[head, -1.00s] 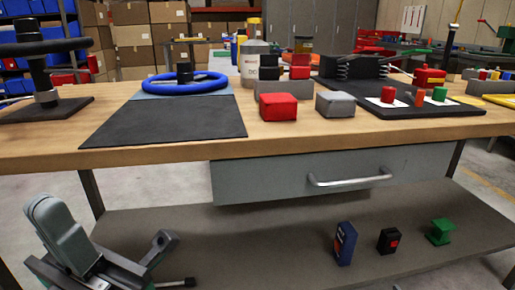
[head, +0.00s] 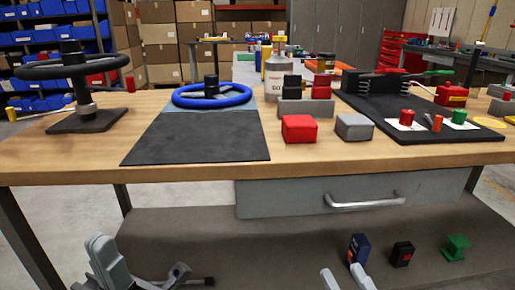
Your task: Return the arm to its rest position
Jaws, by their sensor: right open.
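My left gripper (head: 146,272) is at the bottom left, low in front of the bench and its lower shelf. Its grey parts stand apart, but its lower part is cut off by the picture edge. A thin dark rod with a black end shows beside it; I cannot tell whether it is held. My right gripper (head: 345,282) shows at the bottom edge, right of centre, as two pale fingertips apart, with nothing seen between them. Both grippers are below the bench top (head: 330,158) and clear of the things on it.
On the bench stand a black wheel on a post (head: 72,68), a blue steering wheel (head: 212,96), a dark mat (head: 198,137), a red block (head: 299,129) and a grey block (head: 354,127). A drawer handle (head: 365,200) sticks out. Small boxes (head: 402,254) lie on the lower shelf.

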